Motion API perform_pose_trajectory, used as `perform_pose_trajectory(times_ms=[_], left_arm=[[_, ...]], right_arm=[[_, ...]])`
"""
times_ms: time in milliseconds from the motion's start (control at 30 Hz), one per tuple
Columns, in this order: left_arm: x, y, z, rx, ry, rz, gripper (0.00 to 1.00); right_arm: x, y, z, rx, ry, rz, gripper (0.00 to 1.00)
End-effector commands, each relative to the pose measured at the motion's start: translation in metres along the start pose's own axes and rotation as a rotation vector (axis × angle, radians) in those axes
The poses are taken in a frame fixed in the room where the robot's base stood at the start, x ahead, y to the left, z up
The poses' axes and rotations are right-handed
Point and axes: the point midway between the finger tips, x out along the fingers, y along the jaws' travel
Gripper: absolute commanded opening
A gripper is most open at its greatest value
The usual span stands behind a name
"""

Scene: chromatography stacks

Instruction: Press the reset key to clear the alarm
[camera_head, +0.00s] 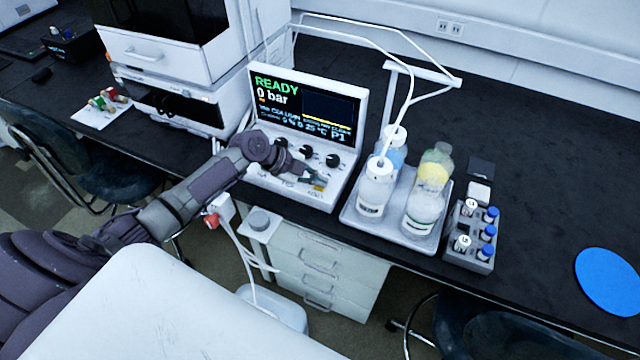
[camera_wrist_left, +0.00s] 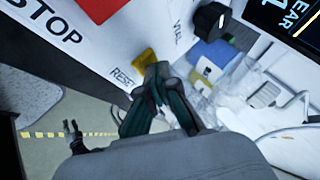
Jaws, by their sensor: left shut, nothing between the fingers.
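The yellow reset key (camera_wrist_left: 144,58) is on the white front panel of the control unit (camera_head: 339,190), beside the printed word RESET. In the head view the key (camera_head: 319,188) shows as a small yellow spot. My left gripper (camera_wrist_left: 160,72) is shut and empty, its dark fingertips right by the key's lower edge in the wrist view. I cannot tell whether they touch it. In the head view my left gripper (camera_head: 312,179) reaches over the panel from the left. The screen (camera_head: 305,108) reads READY and 0 bar. My right gripper is not in view.
Black knobs (camera_head: 332,160) stand on the panel close to the gripper. A red part (camera_wrist_left: 98,8) sits near the STOP label. A tray (camera_head: 393,233) of bottles and a vial rack (camera_head: 470,262) stand right of the unit. Tubing (camera_head: 403,105) runs above.

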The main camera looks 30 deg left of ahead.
Motion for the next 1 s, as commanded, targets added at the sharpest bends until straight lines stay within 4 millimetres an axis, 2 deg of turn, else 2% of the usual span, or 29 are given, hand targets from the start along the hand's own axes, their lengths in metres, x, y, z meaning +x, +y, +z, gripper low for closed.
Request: perform_pose_trajectory(times_ms=[1000], left_arm=[[-0.015, -0.011, -0.011, 0.000, 0.000, 0.000, 0.00]], right_arm=[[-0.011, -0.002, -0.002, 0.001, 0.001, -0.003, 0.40]])
